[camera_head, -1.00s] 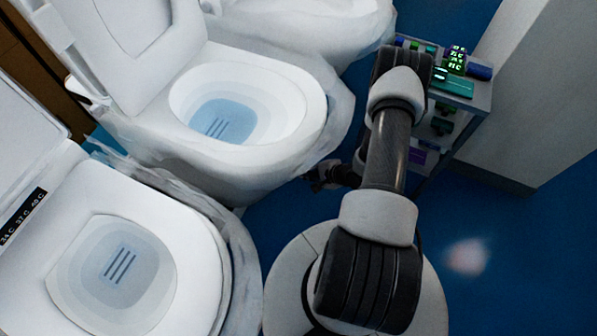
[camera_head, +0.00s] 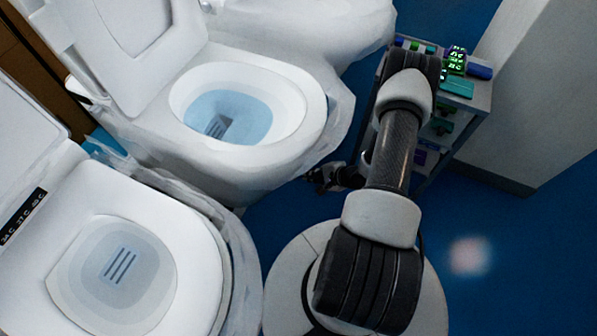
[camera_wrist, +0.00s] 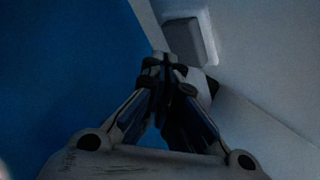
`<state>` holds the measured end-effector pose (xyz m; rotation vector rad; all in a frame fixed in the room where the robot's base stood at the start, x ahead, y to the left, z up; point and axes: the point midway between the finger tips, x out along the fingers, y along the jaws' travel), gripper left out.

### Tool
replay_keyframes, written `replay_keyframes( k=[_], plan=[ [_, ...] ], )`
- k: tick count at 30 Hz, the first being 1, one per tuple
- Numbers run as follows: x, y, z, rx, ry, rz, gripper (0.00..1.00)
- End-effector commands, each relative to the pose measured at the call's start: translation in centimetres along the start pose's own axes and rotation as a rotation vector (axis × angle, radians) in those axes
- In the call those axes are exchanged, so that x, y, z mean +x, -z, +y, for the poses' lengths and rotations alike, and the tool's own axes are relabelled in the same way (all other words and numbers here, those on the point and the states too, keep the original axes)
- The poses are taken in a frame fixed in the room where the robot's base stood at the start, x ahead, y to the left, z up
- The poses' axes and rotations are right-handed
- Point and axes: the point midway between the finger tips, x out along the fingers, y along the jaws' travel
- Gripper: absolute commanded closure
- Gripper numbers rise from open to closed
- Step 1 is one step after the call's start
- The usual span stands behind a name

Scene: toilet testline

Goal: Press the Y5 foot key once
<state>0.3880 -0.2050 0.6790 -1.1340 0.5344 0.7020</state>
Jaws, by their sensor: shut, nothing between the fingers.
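The middle toilet (camera_head: 250,150) stands left of my arm, with its lid up. A dark opening shows in the blue bottom of its bowl (camera_head: 222,125). In the wrist view a grey rounded rectangular pad (camera_wrist: 184,42), which looks like the foot key, is set against a pale surface low down. No Y5 label is readable on it. My gripper (camera_wrist: 165,62) is shut and empty, with its fingertips just below the pad in the picture. I cannot tell whether they touch it. In the head view my gripper (camera_head: 318,178) is small and dark beside the middle toilet's lower side.
A front-left toilet (camera_head: 120,275) and another at the back (camera_head: 315,25) flank the middle one. A wall is at right. Blue floor is clear at lower right.

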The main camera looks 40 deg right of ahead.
Motion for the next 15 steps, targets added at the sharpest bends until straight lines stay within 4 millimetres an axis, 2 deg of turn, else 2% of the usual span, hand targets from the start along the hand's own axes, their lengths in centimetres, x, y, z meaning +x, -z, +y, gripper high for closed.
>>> replay_keyframes(
  k=[7, 15],
  plan=[
    [-0.3, 0.3, 0.2, 0.002, 0.0, 0.002, 1.0],
    [-2.2, 1.6, 1.5, 0.004, 0.002, 0.002, 1.0]
  ],
)
